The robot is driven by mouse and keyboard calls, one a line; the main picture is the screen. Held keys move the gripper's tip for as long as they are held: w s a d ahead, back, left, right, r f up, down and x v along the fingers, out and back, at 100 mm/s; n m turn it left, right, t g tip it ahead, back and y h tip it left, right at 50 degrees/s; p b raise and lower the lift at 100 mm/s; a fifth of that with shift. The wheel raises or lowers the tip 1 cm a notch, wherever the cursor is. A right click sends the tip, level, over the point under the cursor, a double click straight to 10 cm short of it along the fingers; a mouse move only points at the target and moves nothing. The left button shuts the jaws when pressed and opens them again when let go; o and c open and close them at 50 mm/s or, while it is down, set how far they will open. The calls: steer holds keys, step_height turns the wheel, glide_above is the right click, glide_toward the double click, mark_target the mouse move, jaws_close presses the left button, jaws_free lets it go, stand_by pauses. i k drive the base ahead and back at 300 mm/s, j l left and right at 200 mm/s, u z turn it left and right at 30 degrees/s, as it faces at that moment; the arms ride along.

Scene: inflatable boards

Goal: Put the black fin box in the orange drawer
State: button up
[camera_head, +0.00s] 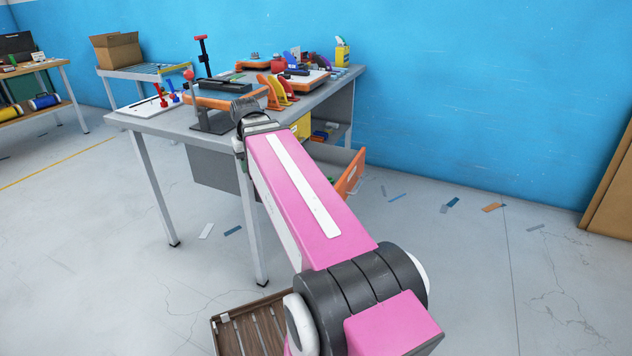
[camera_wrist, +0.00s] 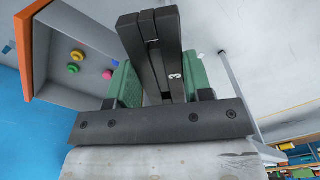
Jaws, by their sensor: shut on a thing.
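My gripper (camera_wrist: 158,76) has green finger pads in the wrist view and is shut on the black fin box (camera_wrist: 150,45). In the head view the drawer's orange front (camera_head: 351,173) sticks out under the workbench, right of my pink arm. The arm hides my gripper and the box there.
The grey workbench (camera_head: 140,121) carries clamps, orange trays and tools. A yellow bin (camera_head: 302,127) sits on a shelf below its top. A wooden slatted crate (camera_head: 222,334) lies on the floor in front. Loose strips are scattered on the otherwise open floor at right.

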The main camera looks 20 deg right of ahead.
mark_target(326, 171)
steer(key=i+l+z, duration=0.1)
steer(key=l, duration=0.3)
steer(key=i+l+z, duration=0.15)
steer(key=l, duration=0.2)
steer(key=i+l+z, duration=0.2)
steer(key=i+l, duration=0.1)
